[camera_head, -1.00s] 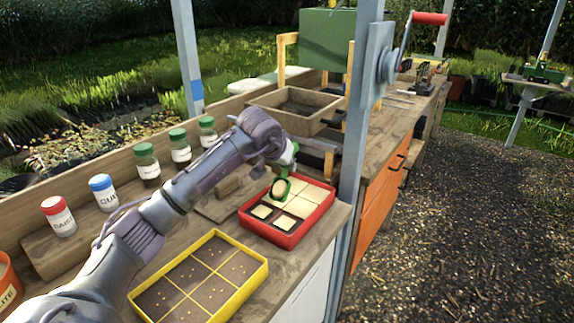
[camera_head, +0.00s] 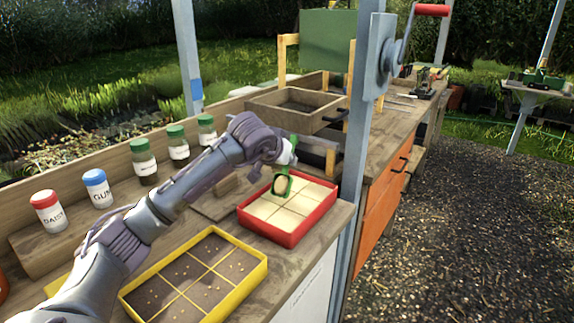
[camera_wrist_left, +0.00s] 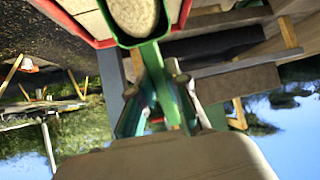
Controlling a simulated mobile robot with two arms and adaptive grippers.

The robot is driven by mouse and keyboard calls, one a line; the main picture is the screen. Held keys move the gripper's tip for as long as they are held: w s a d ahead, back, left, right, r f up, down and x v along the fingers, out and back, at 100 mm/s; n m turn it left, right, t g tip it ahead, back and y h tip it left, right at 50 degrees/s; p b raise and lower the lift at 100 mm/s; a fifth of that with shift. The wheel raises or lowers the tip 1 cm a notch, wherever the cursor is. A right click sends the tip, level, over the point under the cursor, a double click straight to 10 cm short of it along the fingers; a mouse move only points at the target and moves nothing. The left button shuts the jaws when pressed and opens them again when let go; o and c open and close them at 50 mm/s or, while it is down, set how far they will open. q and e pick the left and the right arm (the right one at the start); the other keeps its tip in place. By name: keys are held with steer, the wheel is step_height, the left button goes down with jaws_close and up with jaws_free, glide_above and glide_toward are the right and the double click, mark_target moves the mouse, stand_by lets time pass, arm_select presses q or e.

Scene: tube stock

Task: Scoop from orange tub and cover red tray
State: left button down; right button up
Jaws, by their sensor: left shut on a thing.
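The red tray (camera_head: 268,231) sits on the bench, and its visible cells look filled with pale material. My left gripper (camera_head: 289,156) is shut on a green scoop (camera_head: 283,187), held above the far left part of the tray. In the left wrist view, the scoop (camera_wrist_left: 151,42) holds pale grainy material, the gripper (camera_wrist_left: 160,108) grips its handle, and the red tray's rim (camera_wrist_left: 82,27) shows beside it. Only a sliver of the orange tub (camera_head: 2,286) shows at the left edge; its contents are out of view. My right gripper is not in view.
A yellow tray (camera_head: 240,293) with soil and seeds lies in front of the red tray. Jars with red (camera_head: 46,212), blue (camera_head: 98,188) and green lids line the back. A grey post (camera_head: 355,130) rises right of the red tray. A wooden box (camera_head: 290,108) stands behind.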

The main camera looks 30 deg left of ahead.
arm_select(q)
steer(key=shift+r, duration=0.1)
steer(key=shift+s+d+r, duration=0.1)
steer(key=shift+s, duration=0.1)
steer(key=shift+s+d+r+p, duration=0.1)
steer(key=shift+s+r+p, duration=0.25)
steer(key=shift+s, duration=0.25)
steer(key=shift+s, duration=0.15)
steer(key=shift+s+b, duration=0.35)
steer(key=shift+s, duration=0.5)
steer(key=shift+w, duration=0.4)
steer(key=shift+w+p, duration=0.15)
steer(key=shift+p, duration=0.15)
